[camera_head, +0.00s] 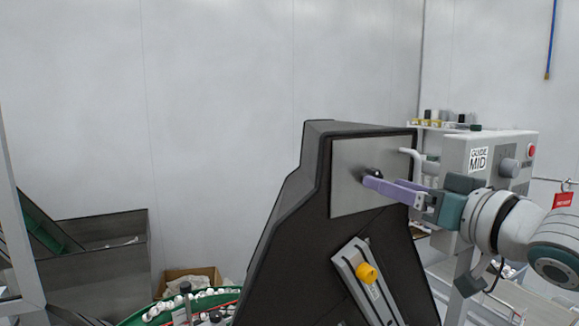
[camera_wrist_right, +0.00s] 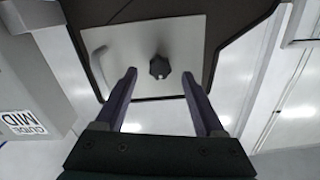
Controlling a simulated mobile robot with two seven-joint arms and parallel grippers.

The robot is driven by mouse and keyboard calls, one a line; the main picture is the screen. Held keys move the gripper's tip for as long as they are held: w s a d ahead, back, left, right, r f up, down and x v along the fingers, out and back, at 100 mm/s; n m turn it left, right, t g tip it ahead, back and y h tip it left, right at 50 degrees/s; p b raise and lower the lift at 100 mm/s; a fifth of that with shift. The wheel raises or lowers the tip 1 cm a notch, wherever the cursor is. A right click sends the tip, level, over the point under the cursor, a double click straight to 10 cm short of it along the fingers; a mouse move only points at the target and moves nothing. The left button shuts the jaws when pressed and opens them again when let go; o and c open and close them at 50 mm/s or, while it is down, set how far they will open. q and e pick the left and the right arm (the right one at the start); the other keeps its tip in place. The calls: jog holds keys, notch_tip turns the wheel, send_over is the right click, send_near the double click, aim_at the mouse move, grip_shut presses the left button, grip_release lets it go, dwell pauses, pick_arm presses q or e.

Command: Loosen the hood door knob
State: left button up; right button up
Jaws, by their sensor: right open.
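The hood door (camera_head: 350,155) is a grey metal plate on the slanted face of a dark machine housing. Its knob (camera_head: 373,173) is small, black and lobed. The knob (camera_wrist_right: 160,67) also shows near the middle of the plate in the right wrist view. My right gripper (camera_head: 368,183) is open, with its purple fingers pointing at the plate. In the right wrist view the fingertips (camera_wrist_right: 159,74) stand on either side of the knob with wide gaps; I cannot tell whether they reach its depth. My left gripper is not in view.
A pale handle (camera_head: 411,160) sticks out at the plate's right edge. A yellow knob (camera_head: 366,273) sits on a bracket below. A control box marked "GUIDE MID" (camera_head: 480,158) stands close behind my right gripper. A green-edged conveyor with white caps (camera_head: 165,308) lies lower left.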

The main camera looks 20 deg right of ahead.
aim_at(373, 171)
jog(key=shift+w+a+p, duration=0.1)
jog(key=shift+w+p, duration=0.2)
jog(key=shift+w, duration=1)
grip_shut()
